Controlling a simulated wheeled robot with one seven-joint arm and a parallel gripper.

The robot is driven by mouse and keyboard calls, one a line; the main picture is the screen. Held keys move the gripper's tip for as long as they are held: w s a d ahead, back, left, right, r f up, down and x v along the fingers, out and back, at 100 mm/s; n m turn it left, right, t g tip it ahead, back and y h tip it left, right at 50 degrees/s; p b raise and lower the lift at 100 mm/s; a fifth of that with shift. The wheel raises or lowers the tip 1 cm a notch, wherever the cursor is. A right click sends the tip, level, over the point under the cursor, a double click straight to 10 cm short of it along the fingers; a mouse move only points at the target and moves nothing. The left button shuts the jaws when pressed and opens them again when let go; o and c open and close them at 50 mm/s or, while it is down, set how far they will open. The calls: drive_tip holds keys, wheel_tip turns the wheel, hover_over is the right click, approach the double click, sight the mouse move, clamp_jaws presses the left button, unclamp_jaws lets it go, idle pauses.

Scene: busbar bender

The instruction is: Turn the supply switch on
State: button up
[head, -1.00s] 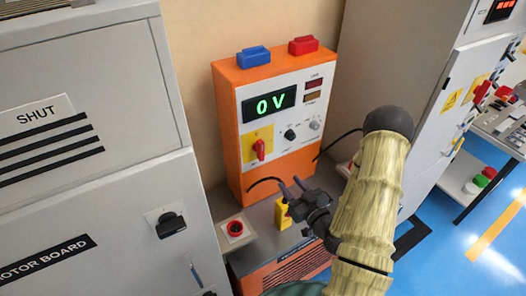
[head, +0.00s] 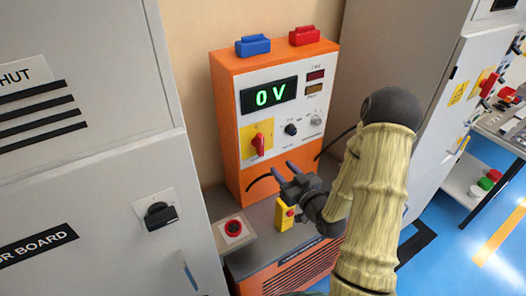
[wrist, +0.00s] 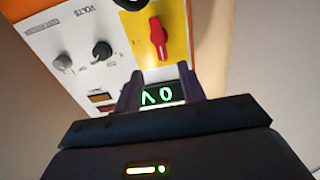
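The orange supply box (head: 228,130) has a pale front panel with a green display (head: 270,95) reading 0 V. Its red rotary switch (head: 258,145) sits on a yellow plate, with its handle close to upright. My gripper (head: 285,170) is open and empty, below and right of the switch and apart from it. In the wrist view, which is upside down, the red switch (wrist: 158,38) lies beyond the two spread fingers (wrist: 160,78). The display (wrist: 160,93) shows between the fingers, partly hidden.
Two knobs (head: 291,129) sit right of the switch. A yellow box with a red button (head: 284,214) and a red stop button (head: 233,228) are below. Grey cabinets (head: 80,80) stand left and right. A black cable (head: 262,179) leaves the box front.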

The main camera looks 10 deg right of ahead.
sight(262, 145)
drive_tip(key=p+x, duration=0.5)
drive_tip(key=x, duration=0.6)
drive_tip(key=shift+w+a+r, duration=0.1)
drive_tip(key=shift+w+r, duration=0.05)
drive_tip(key=shift+w, duration=0.15)
drive_tip(key=shift+w+a, duration=0.15)
drive_tip(key=shift+w, duration=0.4)
clamp_jaws()
